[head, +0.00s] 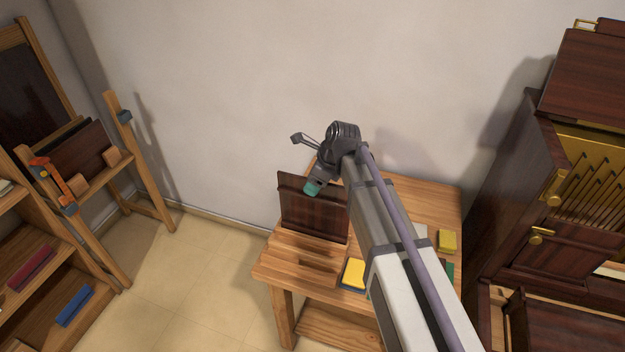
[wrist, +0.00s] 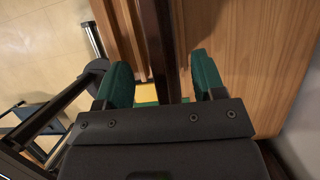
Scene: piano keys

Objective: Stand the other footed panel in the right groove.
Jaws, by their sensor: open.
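A dark brown panel (head: 313,210) stands upright on the wooden table (head: 272,266), near its left side. My gripper (head: 315,187) is at the panel's top edge, with one green fingertip showing in the head view. In the wrist view my gripper (wrist: 162,82) is open, with a green finger on each side of the panel's dark edge (wrist: 160,45). I cannot tell whether either finger touches it. The panel's lower edge and any foot are not clear. A slot-like groove (head: 318,262) lies in the tabletop in front of the panel. My arm hides the table's middle.
A yellow block (head: 354,273) lies near the table front and another yellow block (head: 447,240) at the right. A wooden rack (head: 140,165) at the left holds a dark panel (head: 80,152). A dark cabinet (head: 500,190) stands at the right. The wall is close behind.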

